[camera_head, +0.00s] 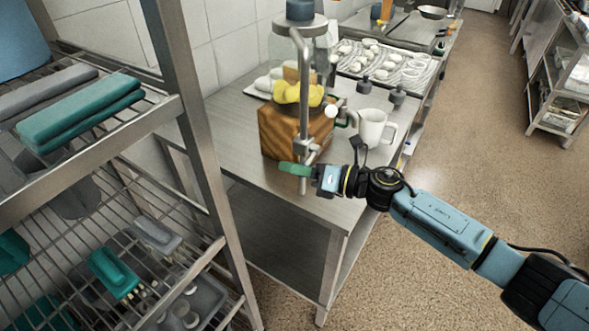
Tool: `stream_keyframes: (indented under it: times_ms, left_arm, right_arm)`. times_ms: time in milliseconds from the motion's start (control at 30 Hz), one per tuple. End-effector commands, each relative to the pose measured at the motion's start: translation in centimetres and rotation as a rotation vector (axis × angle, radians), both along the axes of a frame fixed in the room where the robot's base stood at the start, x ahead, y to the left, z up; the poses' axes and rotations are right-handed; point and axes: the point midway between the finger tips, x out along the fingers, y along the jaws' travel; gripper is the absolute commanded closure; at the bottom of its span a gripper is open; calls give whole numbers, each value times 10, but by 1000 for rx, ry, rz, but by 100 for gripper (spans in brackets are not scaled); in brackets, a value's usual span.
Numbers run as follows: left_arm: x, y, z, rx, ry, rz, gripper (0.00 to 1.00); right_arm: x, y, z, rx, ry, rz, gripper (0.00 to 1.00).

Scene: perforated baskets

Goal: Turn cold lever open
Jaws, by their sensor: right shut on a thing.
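A grey metal pipe (303,95) stands upright at the near edge of the steel table, with a fitting low on it. A green lever (293,169) sticks out to the left at the pipe's lower end. I take it for the cold lever, but no mark shows this. My right gripper (315,173) comes in from the right at the lever's right end and is shut on it. The fingertips are small and partly hidden, so the exact contact is unclear. My left gripper is not in view.
Behind the pipe are a wooden block (279,132) and a glass dispenser (283,48). A white mug (373,128) stands close above my right gripper. A metal shelf rack (205,150) with teal brushes fills the left. Open floor (470,150) lies right.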

Motion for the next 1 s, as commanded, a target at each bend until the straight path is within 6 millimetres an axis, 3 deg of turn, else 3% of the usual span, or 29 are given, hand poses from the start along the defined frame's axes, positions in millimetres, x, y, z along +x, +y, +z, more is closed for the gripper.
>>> stream_keyframes:
  times_ms: [400,1000]
  left_arm:
    - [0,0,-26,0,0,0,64]
    - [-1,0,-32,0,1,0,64]
  right_arm:
    - [7,-4,-11,-157,-235,-2,100]
    - [10,-5,-13,-210,-310,-3,100]
